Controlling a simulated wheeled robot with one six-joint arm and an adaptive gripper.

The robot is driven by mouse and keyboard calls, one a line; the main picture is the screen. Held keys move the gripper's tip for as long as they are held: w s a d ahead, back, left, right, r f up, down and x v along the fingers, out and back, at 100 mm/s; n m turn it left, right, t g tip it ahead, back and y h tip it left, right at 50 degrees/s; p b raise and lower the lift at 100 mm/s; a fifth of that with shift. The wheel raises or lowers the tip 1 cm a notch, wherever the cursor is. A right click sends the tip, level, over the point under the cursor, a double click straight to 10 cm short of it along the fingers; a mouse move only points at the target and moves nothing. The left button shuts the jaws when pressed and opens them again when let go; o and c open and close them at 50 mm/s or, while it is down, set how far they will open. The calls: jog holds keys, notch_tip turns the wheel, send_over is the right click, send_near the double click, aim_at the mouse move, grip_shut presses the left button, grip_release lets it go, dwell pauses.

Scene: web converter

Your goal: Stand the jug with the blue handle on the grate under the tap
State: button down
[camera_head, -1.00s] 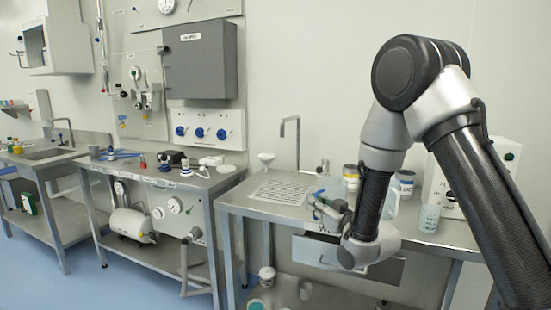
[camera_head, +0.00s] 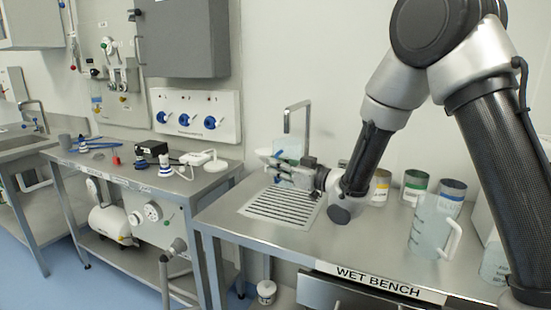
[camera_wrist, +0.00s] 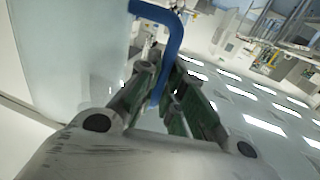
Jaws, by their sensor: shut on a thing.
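My gripper (camera_head: 280,172) is shut on the blue handle (camera_wrist: 174,45) of the jug, seen close up in the wrist view. The jug's pale, see-through body (camera_wrist: 75,50) fills the left of that view. In the head view the jug (camera_head: 291,147) is small and partly hidden by my gripper and arm. It shows just below the spout of the tap (camera_head: 287,118). The slotted grate (camera_head: 252,207) lies in the bench top below and in front of my gripper. The jug's base is hidden, so I cannot tell whether it touches anything.
A clear jug with a white handle (camera_head: 428,230) stands at the right of the wet bench (camera_head: 350,240). Several labelled cans, one with a green band (camera_head: 414,185), stand behind my arm. A white funnel-like piece (camera_head: 265,153) is left of the tap. The grate's front is clear.

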jog(key=shift+w+a, duration=0.1)
jog(key=shift+w, duration=0.1)
jog(key=shift+f, duration=0.2)
jog(key=shift+s+a+f, duration=0.1)
jog(key=shift+f, duration=3.6)
jog(key=c, duration=1.5)
grip_release()
jog(key=shift+f, duration=0.1)
